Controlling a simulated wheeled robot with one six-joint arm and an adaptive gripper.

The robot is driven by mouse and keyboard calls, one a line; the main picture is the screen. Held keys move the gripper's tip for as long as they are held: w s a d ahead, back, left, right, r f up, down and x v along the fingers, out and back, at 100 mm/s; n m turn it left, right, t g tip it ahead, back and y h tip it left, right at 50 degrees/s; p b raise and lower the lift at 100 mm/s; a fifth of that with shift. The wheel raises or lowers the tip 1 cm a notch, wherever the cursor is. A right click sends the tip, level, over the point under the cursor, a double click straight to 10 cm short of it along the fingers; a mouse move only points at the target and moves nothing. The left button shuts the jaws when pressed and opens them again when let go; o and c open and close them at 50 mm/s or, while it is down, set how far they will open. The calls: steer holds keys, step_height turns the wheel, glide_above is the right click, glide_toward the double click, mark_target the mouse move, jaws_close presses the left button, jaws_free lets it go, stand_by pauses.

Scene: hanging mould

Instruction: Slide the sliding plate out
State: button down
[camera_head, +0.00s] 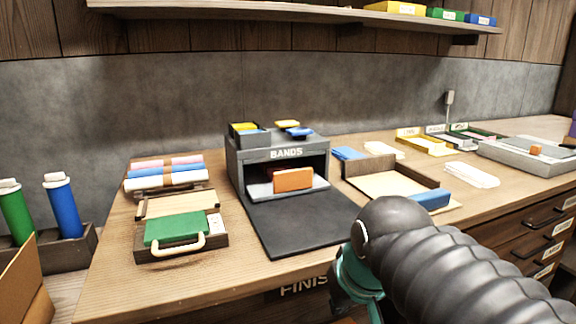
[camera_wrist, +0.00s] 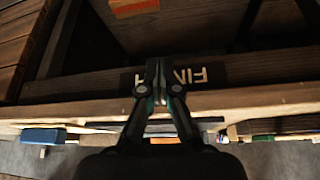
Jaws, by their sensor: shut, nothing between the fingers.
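The pictures do not settle which part is the sliding plate. A light grey plate (camera_head: 262,189) with an upright orange block (camera_head: 293,180) sits inside the open-fronted dark grey box marked BANDS (camera_head: 240,165). A flat grey unit (camera_head: 550,156) with a small orange block stands at the far right. My gripper (camera_head: 352,285) is low at the bench's front edge, partly hidden behind my own arm. In the wrist view my gripper (camera_wrist: 157,75) is shut and empty, its fingertips in front of the dark label with pale lettering (camera_wrist: 200,76). It is apart from both the plate and the unit.
A black mat (camera_head: 305,222) lies before the BANDS box. A green-topped case (camera_head: 178,229) lies left, a wooden tray with a blue block (camera_head: 430,198) right. A shelf (camera_head: 300,14) hangs above. The wrist view shows an orange piece (camera_wrist: 135,8) beyond the beam.

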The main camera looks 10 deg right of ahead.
steer(key=w+r+n+g, duration=0.1)
steer(key=w+r, duration=0.6)
steer(key=w, duration=0.3)
steer(key=w+a+r, duration=0.1)
steer(key=w+r, duration=0.6)
steer(key=w, duration=0.3)
steer(key=w+r+n+g, duration=0.1)
steer(key=w+r, duration=0.6)
steer(key=w, duration=0.3)
steer(key=shift+y, duration=0.4)
steer(key=x, duration=0.3)
steer(key=b+x, duration=0.1)
steer(key=x, duration=0.6)
steer(key=shift+w+r+b, duration=0.1)
steer(key=shift+w+b, duration=0.25)
steer(key=shift+s, duration=0.1)
